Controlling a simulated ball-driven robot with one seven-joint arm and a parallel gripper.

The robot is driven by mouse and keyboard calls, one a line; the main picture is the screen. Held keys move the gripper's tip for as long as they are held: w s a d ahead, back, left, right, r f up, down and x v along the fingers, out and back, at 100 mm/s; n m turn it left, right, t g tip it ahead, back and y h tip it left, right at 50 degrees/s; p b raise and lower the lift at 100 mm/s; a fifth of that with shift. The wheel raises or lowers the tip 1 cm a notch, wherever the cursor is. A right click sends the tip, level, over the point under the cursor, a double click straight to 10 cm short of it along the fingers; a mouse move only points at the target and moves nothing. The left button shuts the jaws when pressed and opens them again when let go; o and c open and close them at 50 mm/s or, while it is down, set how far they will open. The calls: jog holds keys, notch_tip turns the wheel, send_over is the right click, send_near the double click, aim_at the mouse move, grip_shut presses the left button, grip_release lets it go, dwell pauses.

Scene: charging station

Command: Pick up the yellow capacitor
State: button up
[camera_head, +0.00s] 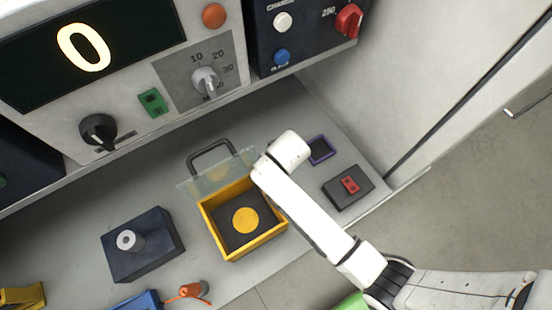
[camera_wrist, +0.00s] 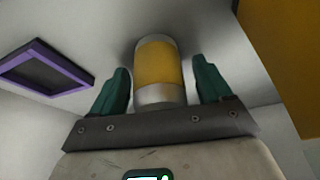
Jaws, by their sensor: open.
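The yellow capacitor (camera_wrist: 158,70), a short cylinder with a yellow band and silver ends, stands on the grey surface in the wrist view. My gripper (camera_wrist: 166,82) has its two green fingers open, one on each side of the capacitor. A small gap shows at each side, and I see no clear contact. In the head view my white arm covers the spot, so neither the capacitor nor the fingers can be made out there.
A yellow box (camera_head: 207,227) with a round yellow disc (camera_head: 245,220) inside and a raised clear lid (camera_head: 206,179) stands left of my arm. A purple-edged square (camera_head: 320,150) lies nearby, also left in the wrist view (camera_wrist: 45,68). A dark block with a red part (camera_head: 349,186) sits right.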

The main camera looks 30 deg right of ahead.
jog(key=shift+c, duration=0.3)
jog(key=c, duration=1)
jog(key=shift+c, duration=0.2)
jog(key=shift+r, duration=0.1)
